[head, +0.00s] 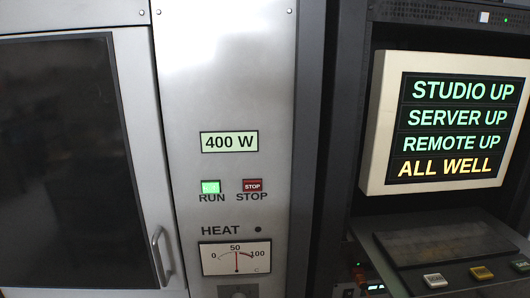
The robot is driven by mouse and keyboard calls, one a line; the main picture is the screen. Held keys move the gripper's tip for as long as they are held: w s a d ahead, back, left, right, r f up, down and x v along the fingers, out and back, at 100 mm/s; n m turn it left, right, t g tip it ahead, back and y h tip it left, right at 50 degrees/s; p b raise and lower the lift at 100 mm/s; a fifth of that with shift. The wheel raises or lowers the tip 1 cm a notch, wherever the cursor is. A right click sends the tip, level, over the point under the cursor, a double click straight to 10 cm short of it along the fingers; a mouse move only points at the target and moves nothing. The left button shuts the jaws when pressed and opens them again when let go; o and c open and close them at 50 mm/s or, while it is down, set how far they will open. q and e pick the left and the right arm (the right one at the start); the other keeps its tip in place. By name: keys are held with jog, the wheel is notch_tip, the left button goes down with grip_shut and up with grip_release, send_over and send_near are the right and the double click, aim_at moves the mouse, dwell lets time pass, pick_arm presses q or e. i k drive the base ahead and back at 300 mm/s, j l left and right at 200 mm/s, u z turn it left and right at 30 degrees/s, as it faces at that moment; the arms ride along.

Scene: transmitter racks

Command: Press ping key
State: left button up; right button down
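Several keys sit on the sloping desk at the lower right of the head view: a pale key (435,280), an orange key (481,272), and another pale key (521,265) at the right edge. Their lettering is too small to read, so I cannot tell which is the ping key. The screen (457,128) above them reads STUDIO UP, SERVER UP, REMOTE UP in green and ALL WELL in yellow. Neither of my grippers is in view.
A grey panel has a 400 W display (229,142), a lit green RUN button (210,187), a red STOP button (252,185) and a HEAT meter (235,258). A dark-windowed door with a handle (162,256) stands at left. A dark keyboard (445,243) lies behind the keys.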

aim_at(481, 273)
jog(key=z, duration=1.55)
